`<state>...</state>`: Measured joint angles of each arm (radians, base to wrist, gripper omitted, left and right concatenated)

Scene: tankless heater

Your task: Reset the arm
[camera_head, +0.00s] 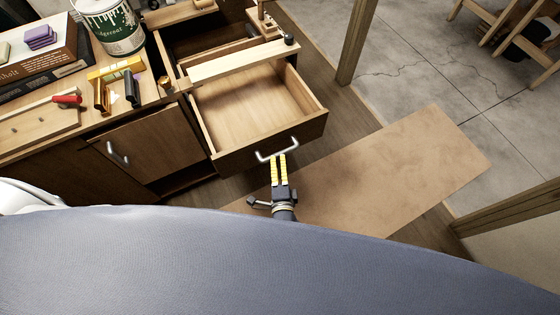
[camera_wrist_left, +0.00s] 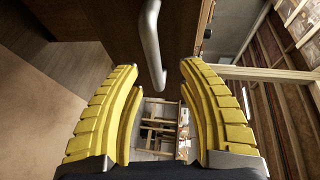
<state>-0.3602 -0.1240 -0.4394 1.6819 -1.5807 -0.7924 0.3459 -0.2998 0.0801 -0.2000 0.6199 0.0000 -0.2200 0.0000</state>
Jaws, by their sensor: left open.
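My left gripper (camera_head: 279,157) has yellow padded fingers and is at the front of an open wooden drawer (camera_head: 315,128). Its fingertips are right by the drawer's silver bar handle (camera_head: 264,157). In the left wrist view my left gripper (camera_wrist_left: 159,66) is open, its fingers well apart. The handle (camera_wrist_left: 151,45) shows between and beyond the fingertips, and neither finger is closed on it. I cannot tell whether a finger touches it. The drawer is pulled out and looks empty. My right gripper is not in view.
The workbench (camera_head: 90,122) at the left holds a paint can (camera_head: 120,35), books (camera_head: 40,58), a yellow-and-black tool (camera_head: 130,90) and a red-handled tool (camera_head: 67,100). A closed cabinet door (camera_head: 150,145) is below. A brown sheet (camera_head: 400,165) lies on the floor. Wooden posts (camera_head: 357,45) stand to the right.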

